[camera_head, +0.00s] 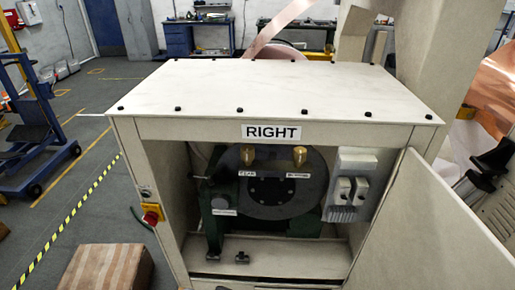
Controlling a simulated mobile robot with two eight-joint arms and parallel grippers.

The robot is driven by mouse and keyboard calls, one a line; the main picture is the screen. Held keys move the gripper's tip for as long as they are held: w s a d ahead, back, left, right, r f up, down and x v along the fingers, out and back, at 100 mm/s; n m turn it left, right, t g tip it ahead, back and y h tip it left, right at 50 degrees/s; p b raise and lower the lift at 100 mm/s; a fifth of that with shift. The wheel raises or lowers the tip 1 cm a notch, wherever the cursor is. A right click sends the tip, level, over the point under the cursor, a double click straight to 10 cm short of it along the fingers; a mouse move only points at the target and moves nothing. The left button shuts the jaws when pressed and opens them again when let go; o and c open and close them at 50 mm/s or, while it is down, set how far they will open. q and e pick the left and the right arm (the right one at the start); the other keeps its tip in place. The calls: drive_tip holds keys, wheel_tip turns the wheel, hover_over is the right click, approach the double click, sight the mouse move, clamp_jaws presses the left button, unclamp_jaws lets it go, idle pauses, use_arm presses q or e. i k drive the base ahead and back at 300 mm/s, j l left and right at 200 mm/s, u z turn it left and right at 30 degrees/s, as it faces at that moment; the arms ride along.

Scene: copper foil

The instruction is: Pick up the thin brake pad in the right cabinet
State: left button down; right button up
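The right cabinet (160,150) stands in front of me under a "RIGHT" sign (272,132), with its door (435,235) swung open to the right. Inside is a dark round disc (270,205) on a green housing (310,226). A small dark piece (242,257) lies on the cabinet floor in front of the disc, apart from it. It may be the thin brake pad, but it is too small to tell. A dark bracket-like part (214,245) stands to its left. I cannot make out either of my grippers in this view.
Two brass fittings (299,156) sit above the disc. A grey switch box (350,190) is at the inner right. A red button (151,217) projects from the left front. A carton (105,268) stands on the floor at left. Black handles (490,165) show beyond the door.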

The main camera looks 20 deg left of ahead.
sight(221, 175)
drive_tip(key=j+u, duration=0.15)
drive_tip(key=u, duration=0.65)
